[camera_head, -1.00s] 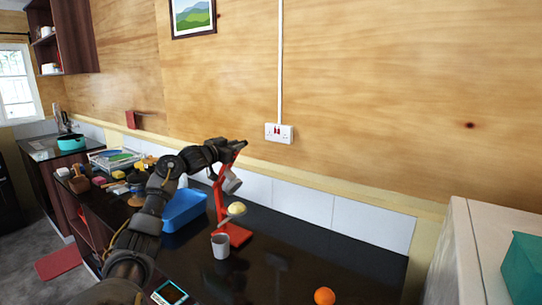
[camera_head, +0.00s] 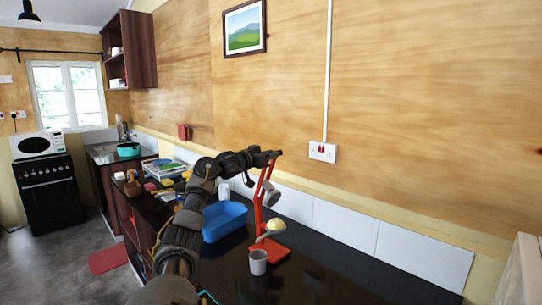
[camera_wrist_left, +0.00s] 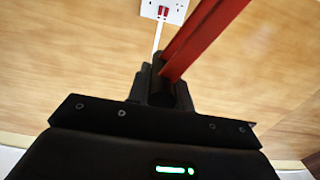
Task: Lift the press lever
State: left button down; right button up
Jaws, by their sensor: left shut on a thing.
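The red press (camera_head: 270,251) stands on the black counter. Its red lever (camera_head: 266,177) is raised and leans up to the left gripper. My left gripper (camera_head: 276,154) is at the lever's upper end; in the left wrist view the red lever (camera_wrist_left: 205,35) runs into the jaws, which are shut on it. A grey pressing part (camera_head: 271,195) hangs on the press, above a pale yellow round piece (camera_head: 275,225) on its holder. My right gripper is not in view.
A grey cup (camera_head: 258,262) stands in front of the press. A blue tub (camera_head: 224,222) sits to its left, with several items farther back on the counter. A socket (camera_head: 322,152) is on the plywood wall behind. The counter right of the press is clear.

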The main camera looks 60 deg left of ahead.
pick_arm(q)
jog(key=shift+f, duration=0.1)
dwell(0.4)
jog(key=c, duration=1.3)
grip_release()
jog(key=shift+o, duration=0.2)
jog(key=shift+a, duration=0.15)
jog(key=shift+f, duration=0.1)
